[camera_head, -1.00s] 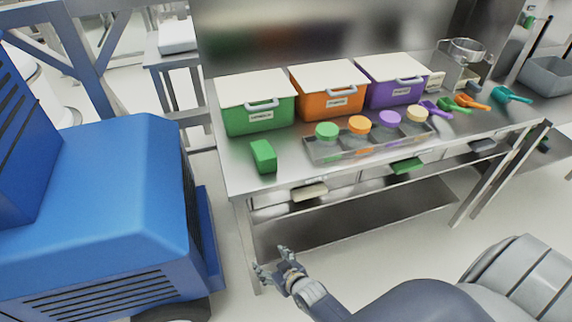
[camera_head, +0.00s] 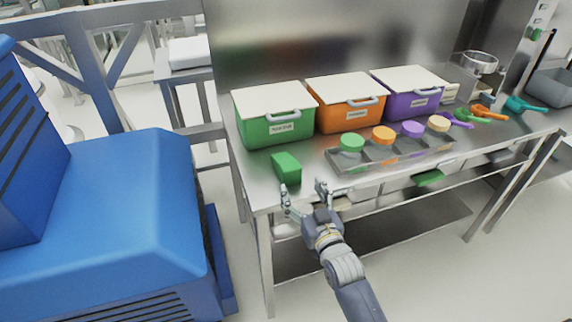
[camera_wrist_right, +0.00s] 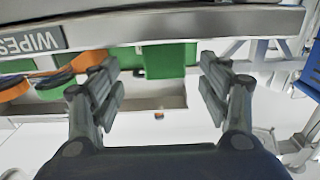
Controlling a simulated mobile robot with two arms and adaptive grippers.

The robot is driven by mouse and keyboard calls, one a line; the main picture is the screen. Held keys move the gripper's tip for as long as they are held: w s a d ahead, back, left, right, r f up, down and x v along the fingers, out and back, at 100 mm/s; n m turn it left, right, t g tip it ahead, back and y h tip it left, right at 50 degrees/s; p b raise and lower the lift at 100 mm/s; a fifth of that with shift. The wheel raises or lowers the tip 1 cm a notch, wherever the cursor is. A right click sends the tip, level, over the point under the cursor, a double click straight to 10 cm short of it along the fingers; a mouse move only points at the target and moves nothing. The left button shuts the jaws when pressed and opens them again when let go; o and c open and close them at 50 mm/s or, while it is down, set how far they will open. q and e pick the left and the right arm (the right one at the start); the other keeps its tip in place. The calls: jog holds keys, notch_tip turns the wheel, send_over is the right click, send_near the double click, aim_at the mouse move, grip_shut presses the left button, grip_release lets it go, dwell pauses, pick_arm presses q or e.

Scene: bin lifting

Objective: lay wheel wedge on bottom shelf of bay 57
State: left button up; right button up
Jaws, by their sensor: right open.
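No bay numbered 57 can be made out. A green block (camera_head: 287,168) lies on the metal table near its front left corner; I cannot tell whether it is the wheel wedge. My right gripper (camera_head: 304,188) is open and empty at the table's front edge, just in front of and slightly right of the block. In the right wrist view its fingers (camera_wrist_right: 158,65) are spread, with a green surface (camera_wrist_right: 170,60) showing beyond and between them. A lower shelf (camera_head: 400,222) runs under the table. My left gripper is not in view.
Green (camera_head: 275,130), orange (camera_head: 347,115) and purple (camera_head: 412,102) lidded bins stand along the table's back. Scoops (camera_head: 487,111) lie at right. A blue machine (camera_head: 110,205) stands left. A "WIPES" label (camera_wrist_right: 32,41) shows in the wrist view.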

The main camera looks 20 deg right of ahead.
aim_at(295, 177)
jog(key=w, duration=0.2)
jog(key=shift+w, duration=0.35)
jog(key=w, duration=0.3)
jog(key=shift+a+r, duration=0.1)
jog(key=shift+w, duration=0.5)
jog(key=w, duration=0.1)
jog(key=w+p, duration=0.1)
jog(key=w, duration=0.2)
jog(key=shift+a+r, duration=0.3)
jog(key=shift+a, duration=0.1)
jog(key=shift+w+f, duration=0.1)
jog(key=shift+w, duration=0.35)
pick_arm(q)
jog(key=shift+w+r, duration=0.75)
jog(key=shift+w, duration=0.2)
pick_arm(e)
jog(key=shift+c, duration=0.6)
jog(key=c, duration=1.3)
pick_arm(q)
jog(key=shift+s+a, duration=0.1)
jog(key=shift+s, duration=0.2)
pick_arm(e)
jog(key=shift+c, duration=0.7)
